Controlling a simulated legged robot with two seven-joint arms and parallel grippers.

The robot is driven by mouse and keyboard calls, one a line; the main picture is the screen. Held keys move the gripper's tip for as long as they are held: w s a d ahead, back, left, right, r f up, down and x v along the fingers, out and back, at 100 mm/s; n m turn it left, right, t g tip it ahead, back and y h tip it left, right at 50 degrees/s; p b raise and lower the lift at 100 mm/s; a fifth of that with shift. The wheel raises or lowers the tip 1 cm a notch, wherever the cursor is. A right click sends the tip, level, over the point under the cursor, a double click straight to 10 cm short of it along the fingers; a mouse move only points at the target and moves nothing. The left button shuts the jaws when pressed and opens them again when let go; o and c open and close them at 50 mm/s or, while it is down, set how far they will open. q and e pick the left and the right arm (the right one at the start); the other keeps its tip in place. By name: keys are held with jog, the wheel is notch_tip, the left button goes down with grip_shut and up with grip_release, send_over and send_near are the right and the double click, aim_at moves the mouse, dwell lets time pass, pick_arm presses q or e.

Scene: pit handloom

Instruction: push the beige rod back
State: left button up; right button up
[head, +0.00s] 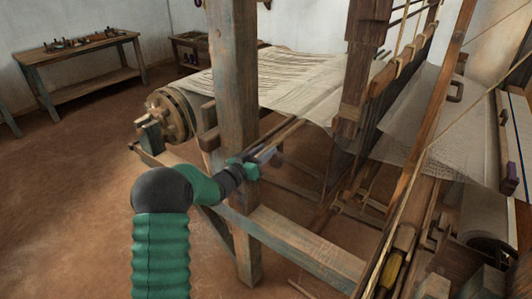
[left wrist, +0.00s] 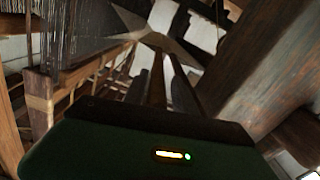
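A slim beige rod (head: 285,131) slants along the loom's side, below the cloth and just right of the thick front post, in the head view. My left gripper (head: 267,156) is at the rod's near end, beside the post. In the left wrist view a brown bar (left wrist: 157,82), which looks like this rod, runs away between my two dark fingers. The fingers stand apart with narrow gaps beside the bar, so the gripper looks open. Whether a finger touches the rod is not clear. My right gripper is not in view.
The thick wooden post (head: 236,100) stands close to my left gripper. A low beam (head: 305,250) crosses below it. The cloth (head: 300,80) stretches above, and a toothed roller (head: 170,115) is at left. A workbench (head: 85,65) stands far left, with open floor before it.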

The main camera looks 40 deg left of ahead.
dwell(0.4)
pick_arm(q)
jog(key=d+b, duration=0.1)
jog(key=d, duration=0.5)
jog(key=s+a, duration=0.1)
jog(key=s, duration=1.6)
jog(key=d+f+p, duration=0.2)
jog(key=d+p, duration=0.7)
jog(key=d, duration=0.1)
jog(key=d+f+m+g+h+p, duration=0.1)
jog(key=d+f+p, duration=0.2)
jog(key=d+p, duration=0.7)
jog(key=shift+s, duration=0.25)
